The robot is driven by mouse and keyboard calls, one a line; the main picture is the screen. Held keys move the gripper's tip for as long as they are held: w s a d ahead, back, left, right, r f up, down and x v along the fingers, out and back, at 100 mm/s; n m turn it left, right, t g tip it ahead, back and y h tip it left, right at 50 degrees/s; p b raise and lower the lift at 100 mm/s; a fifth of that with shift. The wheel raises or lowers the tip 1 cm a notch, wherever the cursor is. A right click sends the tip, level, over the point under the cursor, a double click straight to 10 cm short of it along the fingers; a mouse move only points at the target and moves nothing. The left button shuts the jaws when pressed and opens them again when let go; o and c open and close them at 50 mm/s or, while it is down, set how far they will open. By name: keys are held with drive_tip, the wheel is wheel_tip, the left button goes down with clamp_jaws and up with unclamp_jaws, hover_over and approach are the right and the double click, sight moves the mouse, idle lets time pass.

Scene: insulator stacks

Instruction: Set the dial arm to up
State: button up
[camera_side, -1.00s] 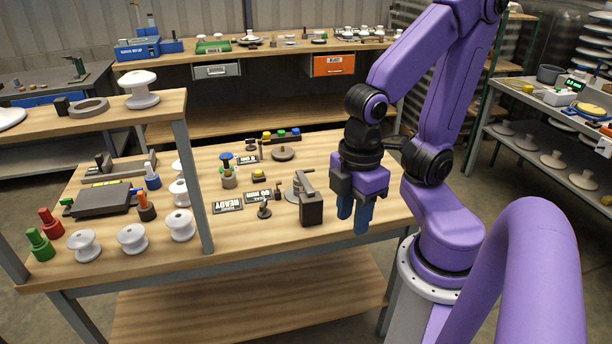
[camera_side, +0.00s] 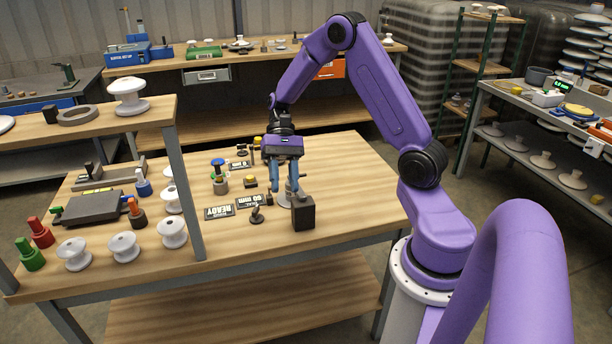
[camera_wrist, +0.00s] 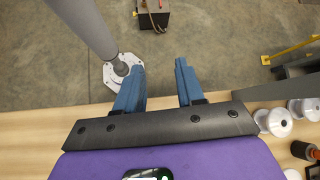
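In the side view, my gripper (camera_side: 286,191) points down over the middle of the bench. Its two blue fingers are apart with no object seen between them; the wrist view also shows them open (camera_wrist: 158,98). A dark block (camera_side: 303,214) stands on the bench just in front of the fingers. A grey stand on a round base (camera_side: 284,201) is right behind it, partly hidden by the fingers and block. The dial arm seems to belong to this stand, but its direction cannot be told. The wrist view does not clearly show it.
A small black stand (camera_side: 257,216) and the READY sign (camera_side: 219,212) and 50 mm sign (camera_side: 251,201) lie left of the block. White spools (camera_side: 123,247) and a raised shelf (camera_side: 88,130) fill the left. The bench's right side (camera_side: 355,190) is clear.

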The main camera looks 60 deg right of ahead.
drive_tip(key=w+d+f+m+t+y, duration=0.1)
drive_tip(key=d+m, duration=0.1)
drive_tip(key=d, duration=0.1)
drive_tip(key=w+d+f+m+t+y, duration=0.1)
drive_tip(key=d+m+y, duration=0.1)
drive_tip(key=d, duration=0.2)
drive_tip(key=d+f+m+t+y, duration=0.1)
drive_tip(key=d+m, duration=0.1)
drive_tip(key=d, duration=0.1)
drive_tip(key=shift+w+d+f, duration=0.15)
drive_tip(key=shift+w+f, duration=0.2)
drive_tip(key=shift+w, duration=0.05)
drive_tip(key=s+d+f+m+t, duration=0.3)
drive_tip(key=d+m+t, duration=0.1)
drive_tip(key=d, duration=0.3)
drive_tip(key=s+d+f+m+t, duration=0.3)
drive_tip(key=d+t, duration=0.3)
drive_tip(key=d, duration=0.2)
drive_tip(key=s+d+f+m+t+y, duration=0.1)
drive_tip(key=s+d+f+m+t, duration=0.1)
drive_tip(key=d+m+t, duration=0.3)
drive_tip(key=shift+s+d+f+m, duration=0.2)
drive_tip(key=shift+s+d, duration=0.15)
drive_tip(key=shift+d, duration=0.3)
drive_tip(key=shift+s+d+f+m, duration=0.2)
drive_tip(key=shift+s+d, duration=0.15)
drive_tip(key=shift+d, duration=0.3)
drive_tip(key=x, duration=1.7)
drive_tip(key=shift+w+r, duration=0.15)
drive_tip(key=shift+w, duration=0.05)
